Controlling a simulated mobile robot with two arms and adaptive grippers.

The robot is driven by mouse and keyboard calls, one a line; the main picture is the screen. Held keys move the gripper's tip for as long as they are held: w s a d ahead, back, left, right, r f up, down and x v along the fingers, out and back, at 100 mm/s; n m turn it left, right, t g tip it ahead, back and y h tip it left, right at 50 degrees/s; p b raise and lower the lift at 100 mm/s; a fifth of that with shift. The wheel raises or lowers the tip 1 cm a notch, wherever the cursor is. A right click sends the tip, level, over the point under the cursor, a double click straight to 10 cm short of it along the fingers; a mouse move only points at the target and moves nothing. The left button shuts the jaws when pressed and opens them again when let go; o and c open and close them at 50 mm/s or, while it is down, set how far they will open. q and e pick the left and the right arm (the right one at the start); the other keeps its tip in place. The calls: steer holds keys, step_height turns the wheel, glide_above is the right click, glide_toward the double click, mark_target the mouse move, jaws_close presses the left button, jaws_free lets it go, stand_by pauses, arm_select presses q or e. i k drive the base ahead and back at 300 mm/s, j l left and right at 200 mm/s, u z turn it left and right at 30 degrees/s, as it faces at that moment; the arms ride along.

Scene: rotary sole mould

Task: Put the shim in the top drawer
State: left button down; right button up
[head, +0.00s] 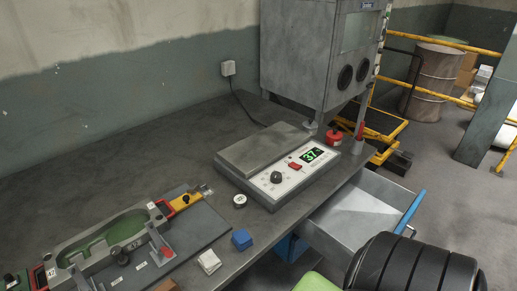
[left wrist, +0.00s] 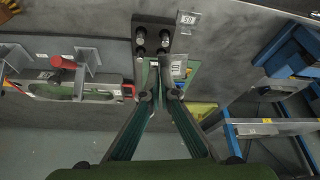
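The open drawer (head: 350,218) is pulled out below the bench's right side in the head view, with a bare grey inside and a blue front. Other drawer fronts are hidden. I cannot identify the shim for certain. A small grey piece with a white label (left wrist: 178,70) lies at my left fingertips in the left wrist view. My left gripper (left wrist: 160,92) shows two fingers converging towards the bench, with a narrow gap at the tips. Whether anything is held in that gap is unclear. My right gripper is in neither view.
A scale (head: 275,165) reading 37 stands on the bench. A blue block (head: 242,239), a pale block (head: 209,261) and a round white-topped piece (head: 239,200) lie before it. The sole mould (head: 120,235) is at left, a cabinet (head: 320,50) behind. A black pegged plate (left wrist: 152,36) lies beyond my fingers.

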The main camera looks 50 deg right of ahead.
mark_target(358, 225)
steer(key=l+z, duration=0.2)
steer(key=z, duration=0.2)
steer(key=l+z, duration=0.45)
steer(key=l, duration=0.35)
steer(key=i+l+z, duration=0.1)
steer(key=l, duration=0.35)
steer(key=i+l, duration=0.15)
steer(key=l, duration=0.25)
steer(key=i+l+z, duration=0.15)
steer(key=l, duration=0.3)
steer(key=l+z, duration=0.1)
steer(key=l, duration=0.35)
steer(key=i+l+z, duration=0.1)
steer(key=l, duration=0.3)
steer(key=i, duration=0.05)
